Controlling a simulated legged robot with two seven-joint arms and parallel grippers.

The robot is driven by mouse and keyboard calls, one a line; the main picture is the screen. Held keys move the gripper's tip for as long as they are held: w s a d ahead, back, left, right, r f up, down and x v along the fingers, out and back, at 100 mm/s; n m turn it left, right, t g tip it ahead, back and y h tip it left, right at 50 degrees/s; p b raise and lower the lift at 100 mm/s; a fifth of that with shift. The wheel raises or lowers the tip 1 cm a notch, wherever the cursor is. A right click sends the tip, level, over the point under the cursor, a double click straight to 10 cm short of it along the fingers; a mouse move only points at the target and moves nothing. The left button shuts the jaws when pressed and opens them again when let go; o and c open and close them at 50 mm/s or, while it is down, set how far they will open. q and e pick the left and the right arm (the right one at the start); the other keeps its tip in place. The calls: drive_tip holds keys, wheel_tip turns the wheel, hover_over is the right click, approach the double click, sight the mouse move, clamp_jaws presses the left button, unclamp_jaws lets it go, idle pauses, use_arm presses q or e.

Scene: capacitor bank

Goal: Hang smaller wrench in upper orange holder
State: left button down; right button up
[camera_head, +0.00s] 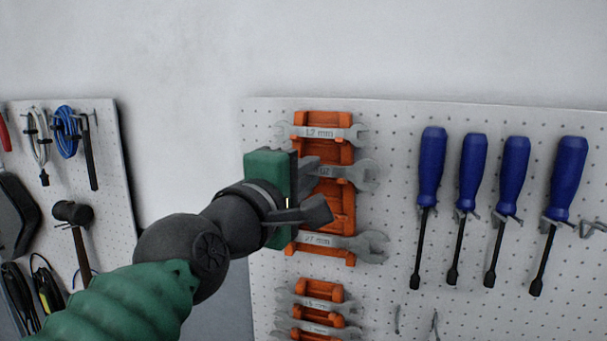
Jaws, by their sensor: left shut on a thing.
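The upper orange holder (342,208) is fixed to the white pegboard right of centre. A wrench marked about 12 mm (320,132) lies across its top, and a larger wrench (345,243) lies across its bottom. Between them, a wrench (362,174) reaches across the holder, its open jaw pointing right and its left part hidden by my gripper. My left gripper (318,188) is in front of the holder's left side and shut, apparently on this middle wrench. I cannot tell whether that wrench rests in the holder's slot. My right gripper is out of view.
A lower orange holder (322,292) with smaller wrenches is below. Several blue screwdrivers (473,170) hang to the right. Another pegboard (112,150) at left carries cables, a hammer (73,213) and other tools. The bare wall lies between the boards.

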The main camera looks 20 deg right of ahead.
use_arm(q)
drive_tip(key=c, duration=1.5)
unclamp_jaws()
drive_tip(key=shift+w+d+f, duration=0.15)
drive_tip(key=shift+f, duration=0.05)
drive_tip(key=shift+o, duration=1)
drive_tip(key=shift+w+d, duration=0.2)
